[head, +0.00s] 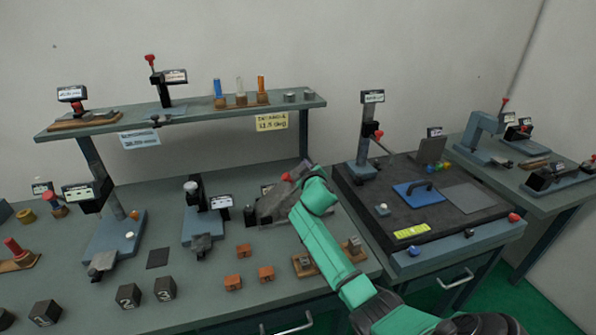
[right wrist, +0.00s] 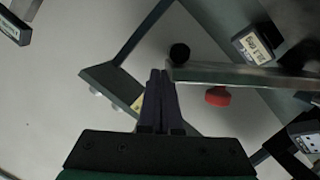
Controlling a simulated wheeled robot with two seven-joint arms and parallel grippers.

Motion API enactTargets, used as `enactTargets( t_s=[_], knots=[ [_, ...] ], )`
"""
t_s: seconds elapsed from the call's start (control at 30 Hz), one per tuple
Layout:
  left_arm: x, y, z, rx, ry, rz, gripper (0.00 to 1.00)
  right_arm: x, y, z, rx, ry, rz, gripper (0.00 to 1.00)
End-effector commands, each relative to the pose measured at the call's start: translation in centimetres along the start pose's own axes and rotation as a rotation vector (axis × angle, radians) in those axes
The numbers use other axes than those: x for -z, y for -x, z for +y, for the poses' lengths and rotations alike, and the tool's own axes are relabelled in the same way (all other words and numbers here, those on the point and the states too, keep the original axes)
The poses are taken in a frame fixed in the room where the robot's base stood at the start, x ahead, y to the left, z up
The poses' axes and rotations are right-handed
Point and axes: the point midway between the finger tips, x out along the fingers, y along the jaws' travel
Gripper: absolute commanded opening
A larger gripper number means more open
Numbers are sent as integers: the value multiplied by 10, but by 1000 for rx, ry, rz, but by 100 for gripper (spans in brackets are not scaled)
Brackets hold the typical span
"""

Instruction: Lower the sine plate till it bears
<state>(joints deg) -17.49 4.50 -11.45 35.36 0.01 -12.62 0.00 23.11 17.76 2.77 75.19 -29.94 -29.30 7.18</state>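What I take to be the sine plate is a grey, tilted metal block (head: 270,208) on the main bench in the head view, partly hidden by my right arm. A red knob (head: 287,177) shows at its upper side. In the right wrist view a long grey bar, probably the plate's edge (right wrist: 240,76), runs right from the fingertips, with a black round end (right wrist: 179,53) above it and a red knob (right wrist: 217,96) below. My right gripper (right wrist: 160,75) has its fingers together beside the bar's end; I cannot tell if they touch it. My left gripper is not in view.
Orange blocks (head: 266,273) and numbered black blocks (head: 165,289) lie on the bench in front. A shelf (head: 200,118) stands behind.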

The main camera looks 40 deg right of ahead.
Motion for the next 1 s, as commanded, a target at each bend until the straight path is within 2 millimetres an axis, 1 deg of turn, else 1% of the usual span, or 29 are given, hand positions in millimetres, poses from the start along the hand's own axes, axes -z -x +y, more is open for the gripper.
enactTargets(
  t_s=[0.03, 0.17, 0.27, 0.4, 0.5, 0.7, 1.0],
  knots=[
    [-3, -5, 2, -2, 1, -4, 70, -10, -5, 0, 8, -41, -3, 0],
    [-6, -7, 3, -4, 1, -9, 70, -32, -11, 2, 38, -154, -4, 0],
    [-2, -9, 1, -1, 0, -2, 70, -50, -16, 2, 58, -234, -4, 0],
    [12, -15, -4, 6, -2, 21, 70, -71, -21, -1, 84, -333, -2, 0],
    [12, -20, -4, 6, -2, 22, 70, -83, -24, -4, 96, -377, -3, 0],
    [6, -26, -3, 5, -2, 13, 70, -97, -27, -7, 94, -373, -1, 0],
    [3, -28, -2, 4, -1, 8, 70, -103, -28, -9, 95, -371, -5, 0]
  ],
)
